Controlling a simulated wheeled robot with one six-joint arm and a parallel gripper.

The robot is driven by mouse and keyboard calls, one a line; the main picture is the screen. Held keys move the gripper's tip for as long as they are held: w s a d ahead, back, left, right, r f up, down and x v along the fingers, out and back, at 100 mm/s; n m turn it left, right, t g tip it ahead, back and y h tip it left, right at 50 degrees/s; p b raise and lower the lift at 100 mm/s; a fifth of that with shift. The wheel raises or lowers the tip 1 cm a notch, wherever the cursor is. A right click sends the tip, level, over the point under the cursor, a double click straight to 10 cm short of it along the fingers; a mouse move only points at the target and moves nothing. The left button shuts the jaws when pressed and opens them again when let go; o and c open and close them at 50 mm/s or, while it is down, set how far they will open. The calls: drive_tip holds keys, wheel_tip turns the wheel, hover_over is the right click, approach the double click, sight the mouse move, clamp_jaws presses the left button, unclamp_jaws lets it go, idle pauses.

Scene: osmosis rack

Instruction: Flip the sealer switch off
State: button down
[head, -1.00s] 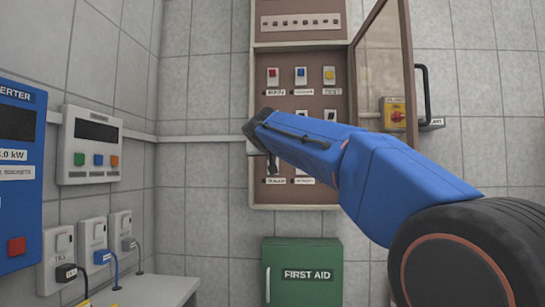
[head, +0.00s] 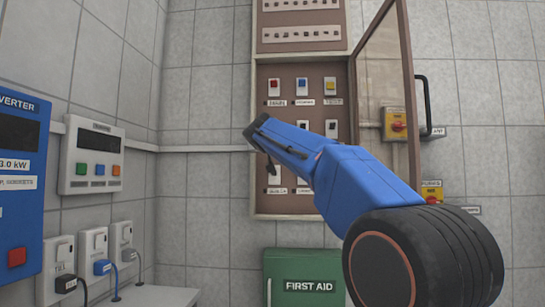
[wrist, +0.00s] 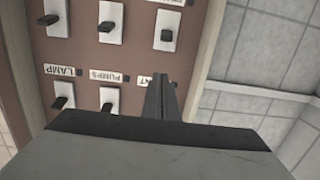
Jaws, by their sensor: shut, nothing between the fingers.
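A switch panel (head: 337,205) hangs on the wall with rows of toggle switches. No label clearly reads "sealer". A bottom-left switch (head: 273,178) has a label (head: 277,191) too small to read surely. My gripper (wrist: 162,82) is shut and empty, its fingers over a partly covered label ending in "NT" in the wrist view. One toggle switch (wrist: 167,30) on a white plate lies beyond the fingertips, apart from them in the picture. Another switch (wrist: 110,20) is left of it. Lower switches sit under LAMP (wrist: 59,70) and PUMPS (wrist: 106,75) labels. My gripper hides some of the panel.
The panel's glazed door (head: 410,110) stands open at the right. Yellow switch boxes (head: 396,124) are beyond it. A green first aid box (head: 303,280) is below. A blue inverter (head: 20,190), a grey control box (head: 92,157) and plugged sockets (head: 121,240) are at left.

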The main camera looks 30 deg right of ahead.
drive_tip(key=w+d+f, duration=0.3)
drive_tip(key=w+f, duration=0.1)
drive_tip(key=w, duration=0.1)
drive_tip(key=shift+d+f, duration=0.2)
idle(0.6)
